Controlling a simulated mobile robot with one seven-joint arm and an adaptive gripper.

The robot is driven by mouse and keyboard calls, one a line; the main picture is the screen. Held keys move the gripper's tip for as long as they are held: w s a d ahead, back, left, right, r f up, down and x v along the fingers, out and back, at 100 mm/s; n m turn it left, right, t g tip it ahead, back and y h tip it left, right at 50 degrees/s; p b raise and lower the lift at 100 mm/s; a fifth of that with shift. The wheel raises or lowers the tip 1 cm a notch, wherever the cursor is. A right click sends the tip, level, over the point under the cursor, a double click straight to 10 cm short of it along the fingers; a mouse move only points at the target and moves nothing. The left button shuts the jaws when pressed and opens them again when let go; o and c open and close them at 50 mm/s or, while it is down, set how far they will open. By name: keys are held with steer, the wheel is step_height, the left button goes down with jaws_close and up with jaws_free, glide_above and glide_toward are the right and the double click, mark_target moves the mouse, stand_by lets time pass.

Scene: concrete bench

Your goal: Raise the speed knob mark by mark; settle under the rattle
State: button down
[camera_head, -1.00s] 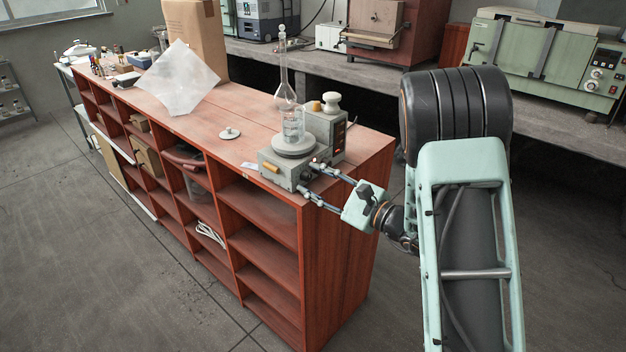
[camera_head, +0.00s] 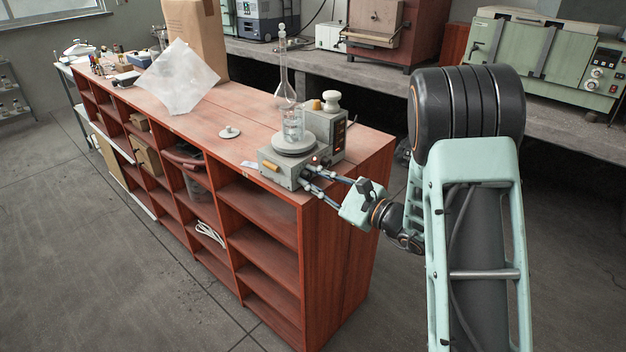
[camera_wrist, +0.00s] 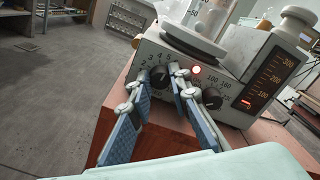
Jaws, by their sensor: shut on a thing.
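The grey stirrer (camera_head: 285,172) stands at the near right end of the wooden bench, with a glass beaker (camera_head: 292,132) on its round plate (camera_head: 291,150). In the wrist view, the dark speed knob (camera_wrist: 160,79) is on the stirrer's front (camera_wrist: 180,48), with numerals around it. My gripper (camera_wrist: 160,72) is shut on this knob, a finger on each side; it also shows in the head view (camera_head: 308,178). The knob's pointer is too small to read. A second dark knob (camera_wrist: 212,98) is to the right, below a lit red lamp (camera_wrist: 196,70).
A dark scale panel (camera_wrist: 268,78) glows red near its bottom. A small white disc (camera_head: 229,132) lies left of the stirrer. Floor right of the bench (camera_head: 345,240) is clear.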

steer(key=m, duration=0.4)
steer(key=c, duration=1.8)
jaws_free()
steer(key=shift+d, duration=0.1)
steer(key=v, duration=0.8)
